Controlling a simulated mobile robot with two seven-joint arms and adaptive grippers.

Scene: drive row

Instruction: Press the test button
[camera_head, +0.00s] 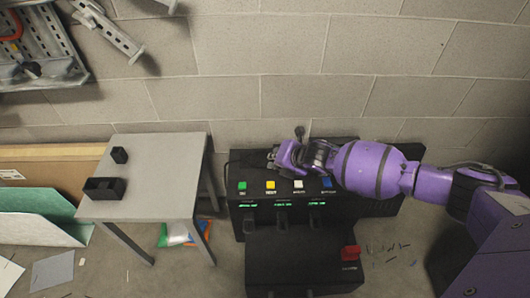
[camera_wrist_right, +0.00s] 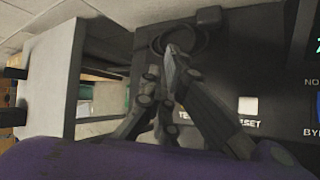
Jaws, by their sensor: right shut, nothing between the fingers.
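The black control panel (camera_head: 255,205) has a row of buttons: green (camera_head: 242,186), yellow (camera_head: 270,186), white (camera_head: 298,184) and blue (camera_head: 326,183). In the right wrist view, a label starting "TE" shows just left of the white button (camera_wrist_right: 248,105), which is marked RESET. The button above that "TE" label is hidden behind my fingers there; by the row order it is the yellow one. My right gripper (camera_head: 273,156) is shut and empty, above and behind the yellow button at the panel's back edge. It also shows in the right wrist view (camera_wrist_right: 172,52). My left gripper is out of view.
A grey table (camera_head: 150,185) with small black bins (camera_head: 104,188) stands left of the panel. A red switch (camera_head: 349,253) sits on the lower black box (camera_head: 290,265) in front. Green lit displays (camera_head: 282,204) lie below the buttons. A block wall (camera_head: 230,100) is behind.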

